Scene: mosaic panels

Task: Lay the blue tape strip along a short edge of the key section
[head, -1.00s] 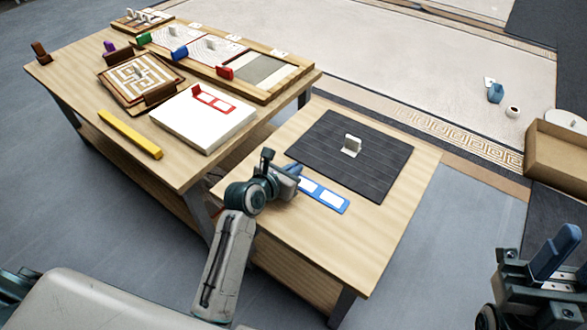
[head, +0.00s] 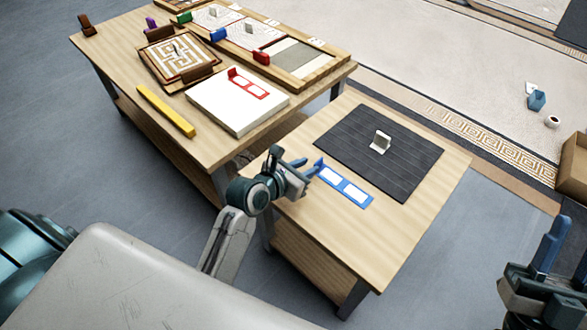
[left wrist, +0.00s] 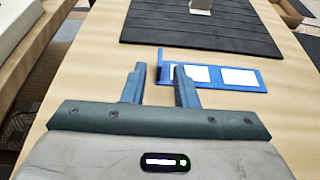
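The blue tape strip (head: 346,187) lies on the small wooden table, beside the dark mat. It has two white windows and an upright tab at its left end. It also shows in the left wrist view (left wrist: 245,79). My left gripper (head: 308,168) is open. In the left wrist view its fingers (left wrist: 159,82) are apart, with the strip's tab seen between and just beyond them. A panel with a maze-like key pattern (head: 161,60) lies on the larger table, with brown pieces on two opposite edges. My right gripper (head: 550,245) is at the lower right; its opening is unclear.
The dark mat (head: 340,140) carries a small pale upright piece (head: 380,142). The larger table holds a white block with a red strip (head: 250,84), a yellow bar (head: 166,110) and a framed tray (head: 325,72) of sections. The small table's front is clear.

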